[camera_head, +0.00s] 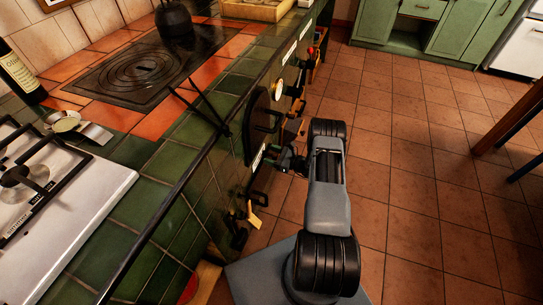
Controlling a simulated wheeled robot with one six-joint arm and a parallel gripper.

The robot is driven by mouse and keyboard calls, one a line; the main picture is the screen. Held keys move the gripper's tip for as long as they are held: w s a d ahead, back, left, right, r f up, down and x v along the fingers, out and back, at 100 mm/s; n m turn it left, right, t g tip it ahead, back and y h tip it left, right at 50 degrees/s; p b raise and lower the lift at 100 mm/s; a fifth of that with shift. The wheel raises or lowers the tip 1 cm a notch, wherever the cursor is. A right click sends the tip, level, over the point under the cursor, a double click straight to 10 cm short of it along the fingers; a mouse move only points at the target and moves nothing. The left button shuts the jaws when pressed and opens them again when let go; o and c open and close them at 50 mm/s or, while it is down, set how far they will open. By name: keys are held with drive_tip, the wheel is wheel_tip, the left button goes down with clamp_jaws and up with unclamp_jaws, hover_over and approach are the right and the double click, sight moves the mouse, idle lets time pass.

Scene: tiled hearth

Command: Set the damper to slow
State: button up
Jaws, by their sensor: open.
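The tiled hearth's front face runs down the middle of the head view, with several handles, knobs and small white labels on it. I cannot tell which fitting is the damper, and no label is readable. A dark round plate (256,126) stands on this face. My gripper (277,157) is open, close to the face just below and right of the round plate. The view is too small and dark to show whether its fingers touch or surround a handle. A pale-ended handle (257,197) hangs lower down, nearer the camera.
A dark rail (165,210) edges the top. A kettle (174,18) stands by the hotplate (140,68). Tiled floor (420,180) is clear at right, before a table leg (508,125).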

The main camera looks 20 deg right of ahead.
drive_tip(key=shift+c, duration=0.4)
clamp_jaws()
drive_tip(key=shift+s, duration=0.1)
